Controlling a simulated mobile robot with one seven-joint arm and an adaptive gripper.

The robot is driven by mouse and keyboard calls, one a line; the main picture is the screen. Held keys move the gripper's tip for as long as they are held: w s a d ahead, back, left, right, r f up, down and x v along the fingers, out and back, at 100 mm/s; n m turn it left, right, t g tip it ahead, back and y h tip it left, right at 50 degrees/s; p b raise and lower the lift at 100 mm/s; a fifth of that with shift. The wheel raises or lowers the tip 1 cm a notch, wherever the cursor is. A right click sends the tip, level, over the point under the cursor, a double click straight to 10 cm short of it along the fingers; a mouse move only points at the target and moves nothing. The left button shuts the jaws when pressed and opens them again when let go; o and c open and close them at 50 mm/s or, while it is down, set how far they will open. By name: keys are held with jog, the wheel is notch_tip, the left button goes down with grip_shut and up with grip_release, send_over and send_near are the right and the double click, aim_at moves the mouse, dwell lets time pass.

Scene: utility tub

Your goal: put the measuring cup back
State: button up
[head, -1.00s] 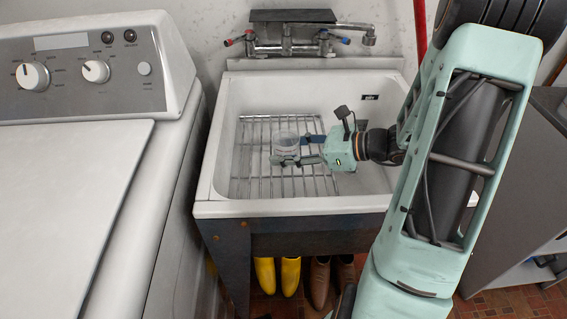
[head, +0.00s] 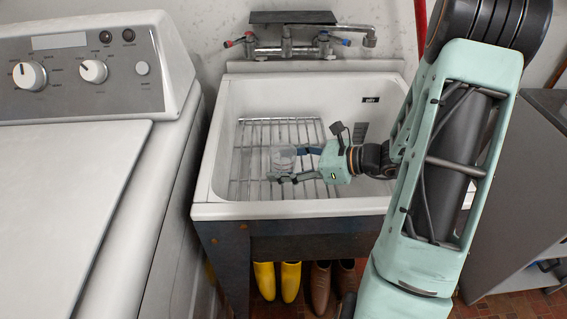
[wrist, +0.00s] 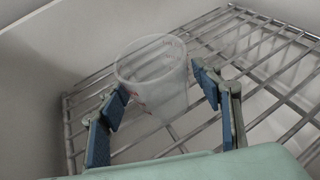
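The measuring cup (head: 283,159) is a clear, see-through cup standing upright, or nearly so, over the wire rack in the tub. In the wrist view the cup (wrist: 152,85) sits between and slightly beyond my fingertips. My gripper (head: 296,165) reaches in from the right, with one finger on the far side of the cup and one on the near side. In the wrist view my gripper (wrist: 163,97) has its blue-padded fingers spread. The left pad overlaps the cup's edge; a narrow gap shows at the right pad. The cup's base contact is hard to see.
The wire rack (head: 246,180) lies in the white utility tub (head: 235,209). The faucet (head: 288,47) is on the back wall. A washing machine (head: 75,170) stands left. Yellow boots (head: 290,280) and brown boots (head: 319,285) are below the tub.

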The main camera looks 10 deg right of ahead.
jog(key=shift+r, duration=0.3)
jog(key=p+v, duration=0.3)
jog(key=v, duration=0.9)
jog(key=shift+f, duration=0.15)
